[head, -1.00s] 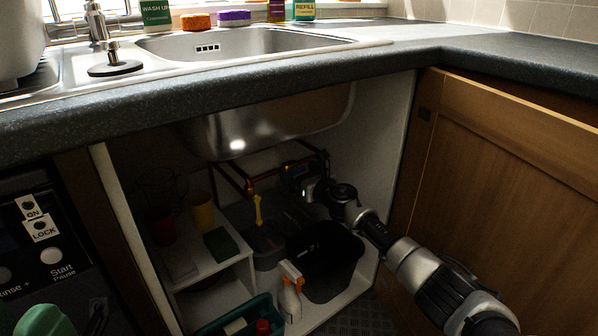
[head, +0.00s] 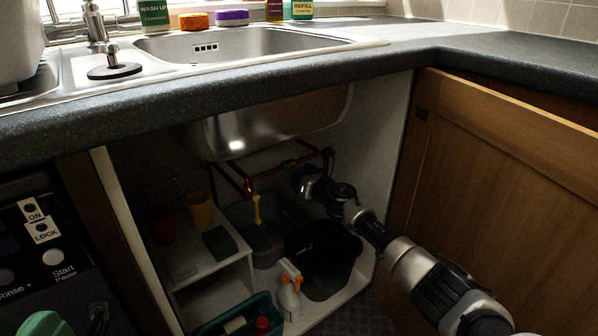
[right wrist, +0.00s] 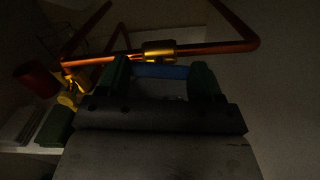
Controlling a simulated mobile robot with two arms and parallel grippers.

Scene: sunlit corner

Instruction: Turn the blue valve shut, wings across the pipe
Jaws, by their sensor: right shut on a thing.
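The blue valve handle (right wrist: 160,72) shows in the right wrist view, below its brass body (right wrist: 158,48) on a copper pipe (right wrist: 215,47). Its wings look to lie along the pipe. My right gripper (right wrist: 161,78) is shut on the handle, one green finger at each end. In the head view my right gripper (head: 306,184) is inside the cupboard under the sink, by the copper pipe (head: 283,165), and hides the handle. Green and dark parts, seemingly of my left gripper (head: 72,320), are cut off at the lower left; their opening is unclear.
A yellow-handled valve (head: 257,208) hangs on the pipe left of my gripper. Below stand a black bin (head: 335,278), a spray bottle (head: 289,295) and a teal crate (head: 225,322). A white shelf (head: 205,262) stands left. The sink bowl (head: 270,125) is overhead.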

